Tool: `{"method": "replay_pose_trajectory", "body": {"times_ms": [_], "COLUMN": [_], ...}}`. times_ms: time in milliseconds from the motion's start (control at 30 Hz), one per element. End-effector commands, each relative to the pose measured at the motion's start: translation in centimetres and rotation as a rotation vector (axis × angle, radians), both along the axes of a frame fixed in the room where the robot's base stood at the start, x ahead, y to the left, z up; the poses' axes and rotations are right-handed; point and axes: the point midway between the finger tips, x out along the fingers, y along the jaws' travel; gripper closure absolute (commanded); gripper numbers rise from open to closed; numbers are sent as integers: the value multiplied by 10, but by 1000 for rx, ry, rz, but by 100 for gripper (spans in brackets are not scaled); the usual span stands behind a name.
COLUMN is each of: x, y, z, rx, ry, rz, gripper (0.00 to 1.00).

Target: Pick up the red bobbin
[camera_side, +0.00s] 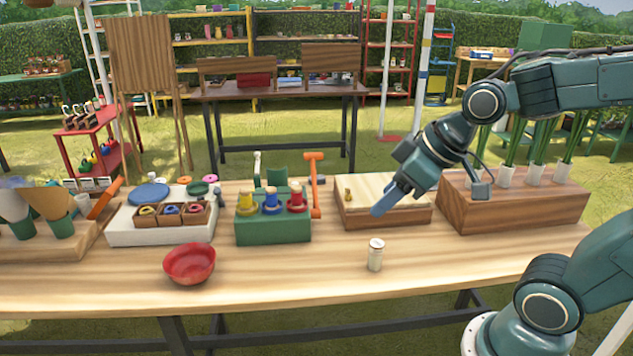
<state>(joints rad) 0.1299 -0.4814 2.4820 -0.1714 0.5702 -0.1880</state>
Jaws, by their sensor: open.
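A red bobbin (297,197) stands upright on the right end of a green block (272,232) on the wooden table. A blue bobbin (270,200) and a yellow bobbin (246,201) stand to its left on the same block. My gripper (380,208) is to the right of the red bobbin, in front of a wooden box, and points down and to the left. It is open, and nothing shows between its fingers. It is apart from the red bobbin. Its fingers are small and partly hidden from this angle.
An orange hammer-shaped tool (314,185) stands just behind the red bobbin. A wooden box with a light top (357,214) lies right of the block. A white jar (375,255) and a red bowl (190,264) stand in front. The table between bowl and jar is clear.

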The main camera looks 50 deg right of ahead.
Motion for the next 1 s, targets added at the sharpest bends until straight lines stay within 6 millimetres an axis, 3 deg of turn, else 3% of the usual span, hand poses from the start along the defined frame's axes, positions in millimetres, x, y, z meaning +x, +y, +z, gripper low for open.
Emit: {"method": "replay_pose_trajectory", "body": {"times_ms": [200,567,1000], "x": [47,114,172], "y": [-3,-19,-72], "z": [-19,-50,-94], "rx": [18,71,118], "ry": [-64,-214,-430], "rz": [81,143,53], "gripper": [51,51,51]}}
